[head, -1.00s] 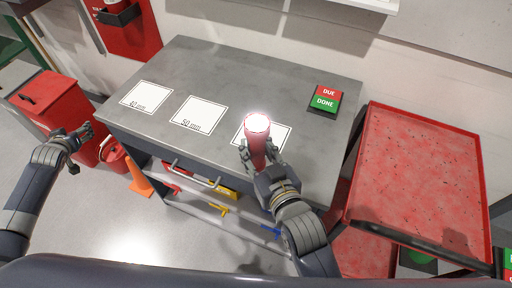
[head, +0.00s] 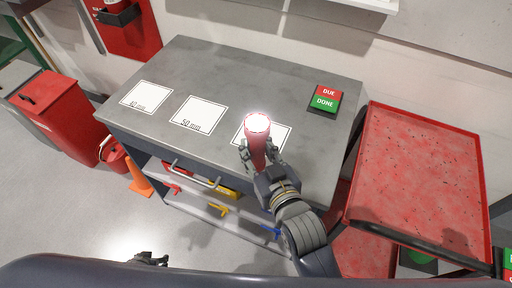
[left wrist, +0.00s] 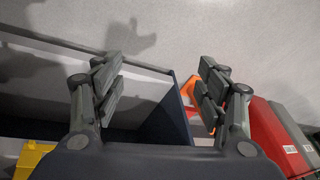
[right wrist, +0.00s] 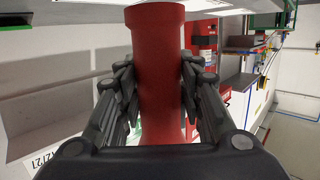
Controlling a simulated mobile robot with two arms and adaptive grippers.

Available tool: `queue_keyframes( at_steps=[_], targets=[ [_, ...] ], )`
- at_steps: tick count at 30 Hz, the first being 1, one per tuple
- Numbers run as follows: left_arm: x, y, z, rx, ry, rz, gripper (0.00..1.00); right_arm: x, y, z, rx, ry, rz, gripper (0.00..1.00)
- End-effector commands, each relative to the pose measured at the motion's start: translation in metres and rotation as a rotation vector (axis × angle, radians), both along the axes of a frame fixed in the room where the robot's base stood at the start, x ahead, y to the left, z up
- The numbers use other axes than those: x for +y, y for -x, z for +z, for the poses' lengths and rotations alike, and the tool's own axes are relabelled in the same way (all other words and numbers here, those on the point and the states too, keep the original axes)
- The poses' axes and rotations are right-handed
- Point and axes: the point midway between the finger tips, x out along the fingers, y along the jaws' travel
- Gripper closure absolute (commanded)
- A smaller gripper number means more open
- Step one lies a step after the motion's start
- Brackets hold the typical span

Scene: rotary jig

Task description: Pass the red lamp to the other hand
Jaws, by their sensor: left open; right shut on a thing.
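The red lamp (head: 256,140) is a red cylinder with a bright, glowing top, held upright over the right part of the grey bench. My right gripper (head: 259,160) is shut on its body; the right wrist view shows the lamp (right wrist: 158,60) between both fingers of that gripper (right wrist: 160,95). My left gripper (head: 150,259) is at the bottom edge of the head view, low in front of the bench and well apart from the lamp. In the left wrist view the left gripper (left wrist: 160,90) is open with nothing between its fingers.
The grey bench (head: 230,75) carries white cards marked 40 mm (head: 147,97) and 50 mm (head: 199,115), another card partly behind the lamp, and a DUE/DONE sign (head: 325,99). A red tray cart (head: 420,170) stands right. A red bin (head: 62,112), bucket and orange cone (head: 139,180) stand left.

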Motion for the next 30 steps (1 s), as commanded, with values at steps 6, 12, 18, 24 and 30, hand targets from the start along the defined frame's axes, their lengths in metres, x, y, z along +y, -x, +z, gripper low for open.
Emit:
queue_keyframes(
  at_steps=[6, 12, 18, 24, 30],
  targets=[
    [-0.080, 0.085, -0.040, 0.126, 0.058, -0.112, 0.33, 0.000, 0.000, 0.001, -0.002, -0.001, 0.000, 0.93],
    [-0.136, 0.145, -0.056, 0.204, 0.103, -0.202, 0.33, 0.000, 0.000, 0.001, -0.002, -0.001, 0.000, 0.93],
    [-0.164, 0.173, -0.061, 0.240, 0.127, -0.249, 0.33, 0.000, 0.000, 0.001, -0.002, -0.001, 0.000, 0.93],
    [-0.169, 0.178, -0.061, 0.245, 0.131, -0.257, 0.33, 0.000, 0.000, 0.001, -0.002, -0.001, 0.000, 0.93],
    [-0.168, 0.178, -0.061, 0.244, 0.130, -0.256, 0.33, -0.001, 0.000, 0.001, -0.002, -0.001, -0.002, 0.93]
  ],
)
